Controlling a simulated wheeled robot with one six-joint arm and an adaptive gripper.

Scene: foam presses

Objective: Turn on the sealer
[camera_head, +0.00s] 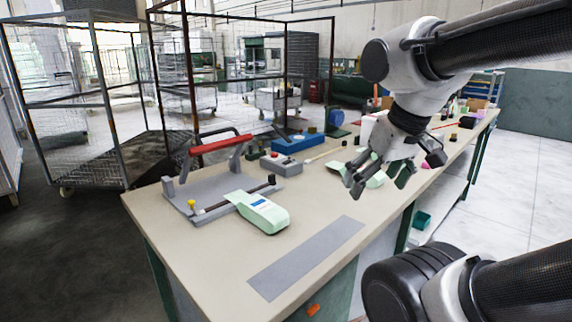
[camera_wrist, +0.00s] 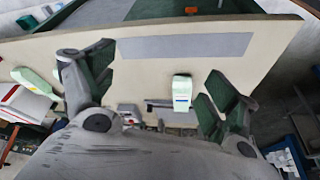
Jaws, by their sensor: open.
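The sealer is on the near left part of the table, with a flat grey base (camera_head: 185,187) and a raised red bar (camera_head: 221,143). A grey box (camera_head: 283,164) with a small red part on top is at its right rear; I cannot tell its switch state. A pale green pouch (camera_head: 262,211) lies against the sealer's front edge; it also shows in the wrist view (camera_wrist: 182,90). My gripper (camera_head: 378,182) is open and empty above the table, right of the sealer. In the wrist view its fingers (camera_wrist: 158,62) are spread, and my gripper body hides much of the sealer.
A grey strip (camera_head: 306,258) lies flat on the near table top (camera_head: 180,243). A blue box (camera_head: 298,142) and another pale green pouch (camera_head: 375,179) are farther back. Wire cages (camera_head: 105,100) stand behind the table. The near table top is mostly clear.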

